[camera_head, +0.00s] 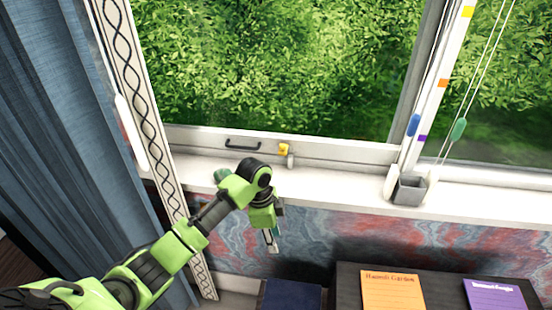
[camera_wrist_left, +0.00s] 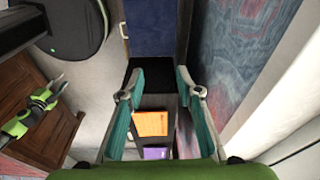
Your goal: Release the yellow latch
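The yellow latch (camera_head: 284,149) is a small knob on the lower rail of the window sash, right of a black handle (camera_head: 243,145). A small grey piece (camera_head: 290,160) sits just below it. My left gripper (camera_head: 272,245) hangs below the window sill, pointing down, apart from the latch and lower in the picture. In the left wrist view its two teal-padded fingers (camera_wrist_left: 158,85) stand apart with nothing between them. The latch is not in the left wrist view.
Cords with blue and green pulls hang beside the window post. A blue curtain (camera_head: 60,130) is at the left. A dark desk (camera_head: 440,290) with orange and purple booklets stands below right.

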